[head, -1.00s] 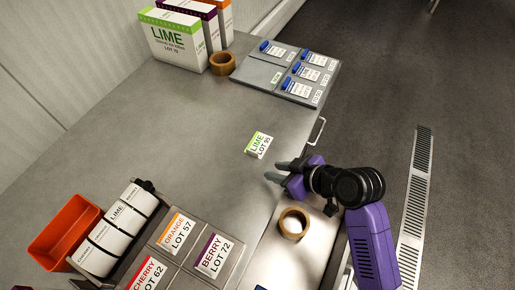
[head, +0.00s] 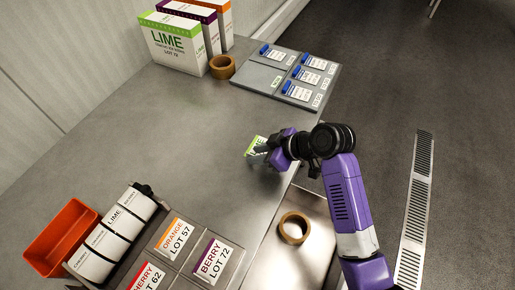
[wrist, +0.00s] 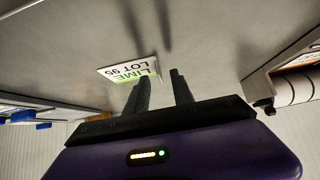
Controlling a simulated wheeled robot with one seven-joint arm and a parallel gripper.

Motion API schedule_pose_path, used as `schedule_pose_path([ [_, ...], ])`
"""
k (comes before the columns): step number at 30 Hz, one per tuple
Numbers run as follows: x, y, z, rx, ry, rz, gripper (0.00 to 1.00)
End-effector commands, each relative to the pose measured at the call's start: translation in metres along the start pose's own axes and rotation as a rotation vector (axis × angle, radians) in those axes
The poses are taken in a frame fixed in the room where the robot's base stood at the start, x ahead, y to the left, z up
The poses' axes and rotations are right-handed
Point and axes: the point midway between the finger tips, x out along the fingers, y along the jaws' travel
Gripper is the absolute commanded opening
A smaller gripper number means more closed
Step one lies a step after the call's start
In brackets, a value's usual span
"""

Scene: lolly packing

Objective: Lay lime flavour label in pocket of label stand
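The lime label (head: 254,145), a white card with a green band reading LIME LOT 95, lies on the bench. It also shows in the wrist view (wrist: 128,70), just past my fingertips. My gripper (head: 259,153) is low over the bench at the label's near edge and partly covers it in the head view. In the wrist view my gripper (wrist: 160,77) has its fingers apart with nothing held; whether they touch the card cannot be told. The grey label stand (head: 154,243) at lower left holds orange, berry and cherry labels; a bare part shows at the bottom edge.
A tape roll (head: 222,67), large cartons (head: 172,46) and a grey board (head: 259,75) with blue-clipped cards are at the back. Another tape roll (head: 294,228) lies in the open drawer. The middle bench is clear.

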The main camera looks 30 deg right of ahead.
Motion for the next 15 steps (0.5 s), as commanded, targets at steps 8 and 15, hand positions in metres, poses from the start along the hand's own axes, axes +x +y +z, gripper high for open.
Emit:
schedule_pose_path([
  [8, 0.0129, -0.0003, 0.0005, 0.000, 0.000, 0.000, 0.29],
  [15, 0.0126, -0.0003, 0.0007, 0.000, 0.000, 0.000, 0.02],
])
